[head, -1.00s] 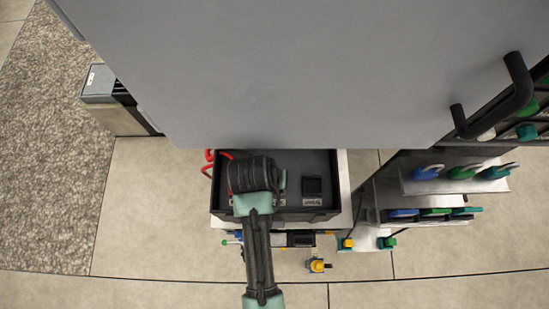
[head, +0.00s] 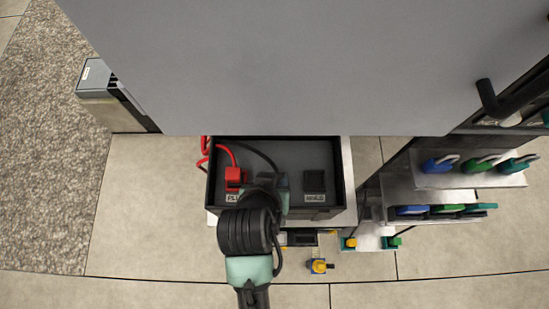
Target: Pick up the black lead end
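A black lead (head: 262,154) arcs across the dark tray (head: 345,190) and runs down to my gripper (head: 281,184). Its end is hidden by the gripper and wrist, so I cannot tell whether the fingers touch it. My gripper is over the middle of the tray, seen from above and behind; its fingertips are hidden. A red lead end (head: 234,178) stands at the tray's left, just left of my gripper, with its red cable looping over the left rim. A black block (head: 315,181) sits at the tray's right behind a pale label.
A large grey panel (head: 270,70) overhangs the tray's far side. At right are metal shelves (head: 470,180) with blue, green and teal hooked items, and a black bar handle (head: 505,103). A small yellow-and-blue item (head: 319,266) is below the tray. A grey box (head: 97,78) stands at left.

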